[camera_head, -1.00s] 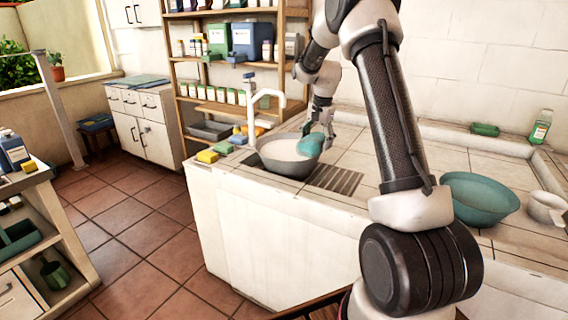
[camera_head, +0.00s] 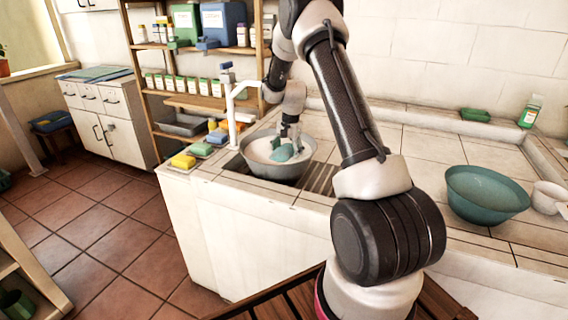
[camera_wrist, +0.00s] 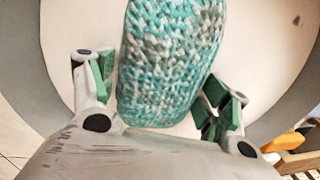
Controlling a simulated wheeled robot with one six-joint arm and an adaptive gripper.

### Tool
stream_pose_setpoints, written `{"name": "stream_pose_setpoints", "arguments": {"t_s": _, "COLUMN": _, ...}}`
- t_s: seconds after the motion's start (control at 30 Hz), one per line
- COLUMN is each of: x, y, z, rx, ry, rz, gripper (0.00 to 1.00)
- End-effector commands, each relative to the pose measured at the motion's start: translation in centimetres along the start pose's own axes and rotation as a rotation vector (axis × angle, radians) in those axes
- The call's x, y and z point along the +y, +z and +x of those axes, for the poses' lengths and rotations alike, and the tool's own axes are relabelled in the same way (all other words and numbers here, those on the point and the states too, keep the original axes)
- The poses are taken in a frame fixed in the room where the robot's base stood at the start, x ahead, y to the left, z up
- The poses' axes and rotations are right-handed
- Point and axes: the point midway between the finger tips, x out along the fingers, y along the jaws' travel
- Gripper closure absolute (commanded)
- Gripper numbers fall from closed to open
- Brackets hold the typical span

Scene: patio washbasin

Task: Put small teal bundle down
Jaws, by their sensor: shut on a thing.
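The small teal bundle (camera_head: 284,152) is at the grey basin (camera_head: 312,158) set in the counter, within its rim in the head view. In the wrist view the bundle (camera_wrist: 168,60) looks like teal and white knitted cloth and fills the middle of the picture. My gripper (camera_head: 288,140) reaches down over the basin from above. Its green-padded fingers (camera_wrist: 165,95) stand on both sides of the bundle, shut on it. The pale inside of the basin lies behind the bundle. Whether the bundle touches the basin's bottom I cannot tell.
A white tap (camera_head: 232,115) stands left of the basin. A yellow sponge (camera_head: 183,161) and other small items lie on the counter's left end. A drain rack (camera_head: 322,180) is right of the basin. A teal bowl (camera_head: 486,193) stands farther right, with bare tiles between.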

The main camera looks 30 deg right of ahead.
Motion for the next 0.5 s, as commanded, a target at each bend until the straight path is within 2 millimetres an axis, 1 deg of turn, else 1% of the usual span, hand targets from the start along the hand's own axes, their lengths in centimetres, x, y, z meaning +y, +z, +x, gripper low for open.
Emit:
{"name": "stream_pose_setpoints", "arguments": {"t_s": 0.17, "x": 0.2, "y": 0.0, "z": 1.5, "rx": 0.000, "ry": 0.000, "rz": 0.000, "gripper": 0.49}}
{"name": "stream_pose_setpoints", "arguments": {"t_s": 0.33, "x": 0.5, "y": 0.0, "z": 4.0, "rx": 0.000, "ry": 0.000, "rz": -0.001, "gripper": 0.49}}
{"name": "stream_pose_setpoints", "arguments": {"t_s": 0.4, "x": 0.5, "y": -0.1, "z": 4.4, "rx": 0.001, "ry": -0.001, "rz": -0.001, "gripper": 0.49}}
{"name": "stream_pose_setpoints", "arguments": {"t_s": 0.5, "x": 0.4, "y": -0.1, "z": 4.4, "rx": 0.002, "ry": -0.002, "rz": -0.001, "gripper": 0.49}}
